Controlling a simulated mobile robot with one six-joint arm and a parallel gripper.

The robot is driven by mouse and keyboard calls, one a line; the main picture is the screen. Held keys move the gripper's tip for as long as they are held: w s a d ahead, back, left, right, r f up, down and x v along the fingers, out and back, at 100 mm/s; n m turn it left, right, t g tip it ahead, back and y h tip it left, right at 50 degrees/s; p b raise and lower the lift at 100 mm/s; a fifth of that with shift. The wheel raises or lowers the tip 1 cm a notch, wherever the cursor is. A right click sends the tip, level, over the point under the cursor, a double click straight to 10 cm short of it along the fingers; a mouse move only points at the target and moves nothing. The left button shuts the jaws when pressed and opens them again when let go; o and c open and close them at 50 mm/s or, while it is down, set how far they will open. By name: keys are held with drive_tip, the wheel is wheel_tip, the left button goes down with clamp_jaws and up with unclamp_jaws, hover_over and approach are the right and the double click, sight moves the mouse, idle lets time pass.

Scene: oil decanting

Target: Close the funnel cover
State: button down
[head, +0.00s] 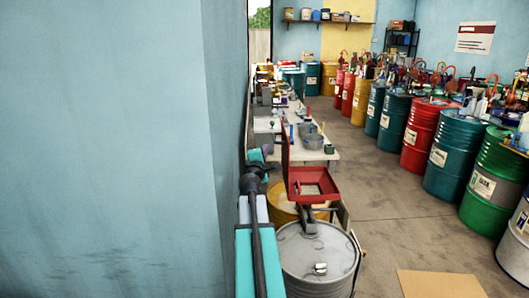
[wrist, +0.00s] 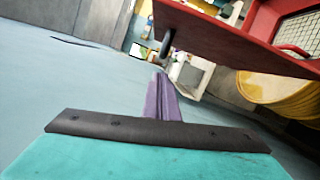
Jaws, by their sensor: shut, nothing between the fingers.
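The red funnel (head: 320,196) stands over the drums ahead of me. Its red cover (head: 285,135) stands upright at the funnel's left side, so the funnel is open. In the wrist view the cover (wrist: 235,38) spans the upper right, with a dark handle (wrist: 167,41) on its near edge. The open funnel (wrist: 262,18) and its mesh show behind it. My gripper (wrist: 160,78) has purple fingers that are shut and empty, just below the handle in the picture; I see no clear contact. In the head view my gripper (head: 266,152) is left of the cover.
A blue wall (head: 110,150) fills the left, close to my arm. A yellow drum (head: 283,214) and a grey drum (head: 325,258) stand by the funnel. A table (head: 325,155) is behind. A row of drums (head: 428,135) lines the right, with open floor between.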

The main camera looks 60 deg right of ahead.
drive_tip(key=p+x, duration=0.1)
drive_tip(key=x, duration=0.6)
drive_tip(key=shift+p, duration=0.4)
drive_tip(key=shift+d+r, duration=0.1)
